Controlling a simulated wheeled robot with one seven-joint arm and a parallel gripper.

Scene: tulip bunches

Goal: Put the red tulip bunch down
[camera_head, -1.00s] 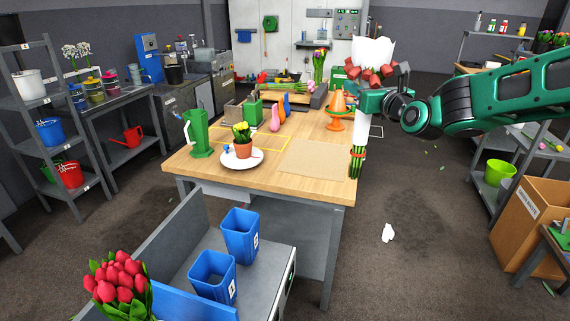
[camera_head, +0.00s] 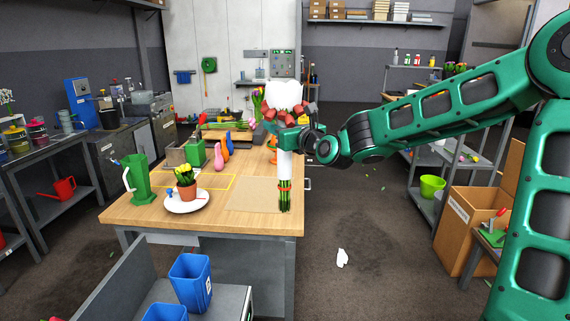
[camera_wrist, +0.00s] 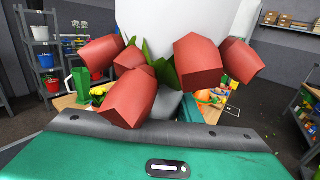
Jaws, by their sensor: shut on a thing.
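The red tulip bunch, in a white wrap (camera_head: 284,93), is upright in my gripper (camera_head: 288,138) in the head view. Its red blooms stand out around the wrap above the gripper, and its green stems (camera_head: 285,194) hang below. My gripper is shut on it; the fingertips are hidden. The stem ends show in front of the right end of the wooden table (camera_head: 140,214), beside a tan mat (camera_head: 256,193). I cannot tell whether they touch the table. In the wrist view, red blooms (camera_wrist: 128,98) and the white wrap (camera_wrist: 190,25) fill the upper middle.
A potted yellow tulip plant (camera_head: 186,188) stands on a white plate (camera_head: 187,204) left of the mat. A green pitcher (camera_head: 138,178) is further left. Pink, orange and blue vases stand behind. Blue bins (camera_head: 190,280) are in front. The mat is bare.

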